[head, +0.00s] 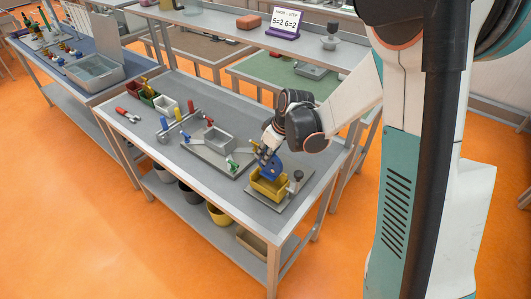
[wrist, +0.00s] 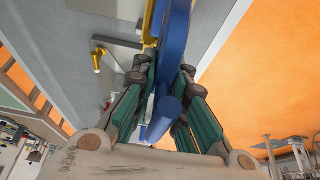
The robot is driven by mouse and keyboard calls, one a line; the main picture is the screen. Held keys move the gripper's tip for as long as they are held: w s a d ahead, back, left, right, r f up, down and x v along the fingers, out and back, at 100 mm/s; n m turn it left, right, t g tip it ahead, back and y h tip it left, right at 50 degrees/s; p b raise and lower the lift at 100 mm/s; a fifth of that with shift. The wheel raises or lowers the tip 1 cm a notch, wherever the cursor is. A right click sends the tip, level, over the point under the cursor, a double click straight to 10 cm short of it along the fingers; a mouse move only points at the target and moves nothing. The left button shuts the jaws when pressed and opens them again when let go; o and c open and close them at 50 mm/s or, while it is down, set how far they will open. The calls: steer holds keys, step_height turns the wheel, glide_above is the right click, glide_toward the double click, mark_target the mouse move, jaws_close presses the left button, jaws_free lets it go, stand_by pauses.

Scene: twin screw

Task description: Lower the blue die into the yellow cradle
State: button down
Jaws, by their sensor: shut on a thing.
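The blue die (head: 271,171) is held upright by my gripper (head: 262,151) right over the yellow cradle (head: 268,190) at the near right corner of the bench. The die's lower edge meets the cradle's upper part in the head view; I cannot tell whether it touches or how deep it sits. In the wrist view the blue die (wrist: 174,45) lies between the fingers of my gripper (wrist: 163,74), which are shut on it. A sliver of the yellow cradle (wrist: 150,24) shows past the die. The inside of the cradle is hidden.
The cradle stands on a grey plate (head: 289,203) with a dark-knobbed post (head: 297,177) close to its right. A grey fixture box (head: 217,139) stands to the left. Small coloured bins (head: 163,103) and a red-handled tool (head: 127,114) lie farther left. The front left bench surface is clear.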

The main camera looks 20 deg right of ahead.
mark_target(266, 166)
steer(key=shift+f+b, duration=2.7)
steer(key=shift+f, duration=0.35)
steer(key=c, duration=1.5)
jaws_free()
steer(key=shift+f, duration=0.1)
steer(key=shift+c, duration=0.2)
steer(key=v, duration=1.2)
